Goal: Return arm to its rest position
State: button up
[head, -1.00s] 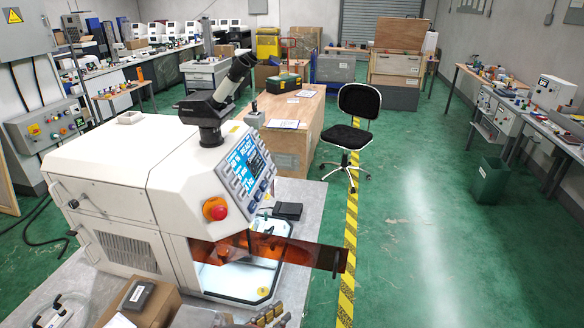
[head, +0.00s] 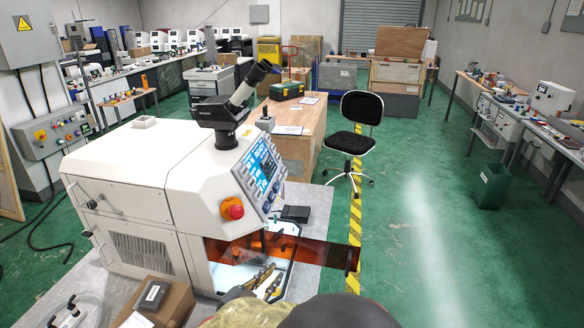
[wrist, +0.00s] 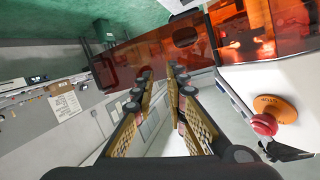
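My gripper (wrist: 160,82) shows in the wrist view with its two padded fingers apart and nothing between them. In the head view my gripper (head: 264,279) is at the bottom centre, in front of the machine's lit opening, with my dark arm links below it. The white machine (head: 135,165) stands at the left with its amber door (head: 325,254) swung out to the right. The door (wrist: 125,62) also crosses the wrist view beyond the fingertips. The red stop button (head: 232,209) is on the machine's front; it also shows in the wrist view (wrist: 264,124).
A cardboard box (head: 178,302) with a dark item on it stands at the front left of the grey bench. A black chair (head: 352,135) stands behind the door, near the yellow-striped floor line. Green floor (head: 450,240) is open to the right.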

jog(key=w+r+n+y, duration=0.2)
jog(key=w+r+y, duration=0.4)
jog(key=r, duration=0.2)
jog(key=s+d+r+n+y, duration=0.3)
jog(key=s+r+y, duration=0.1)
jog(key=r, duration=0.3)
jog(key=s+d+f+n+g+h, duration=0.1)
jog(key=s+d+g, duration=0.3)
jog(key=s+d, duration=0.6)
jog(key=s+d+f+n+g+h+b, duration=0.1)
jog(key=s+d+f+n+g+h, duration=0.1)
jog(key=s+d, duration=0.9)
jog(key=s+f+g, duration=0.1)
jog(key=s, duration=0.5)
jog(key=shift+d+f+n+g, duration=0.25)
jog(key=shift+f+n+g, duration=0.05)
jog(key=shift+f+g, duration=0.1)
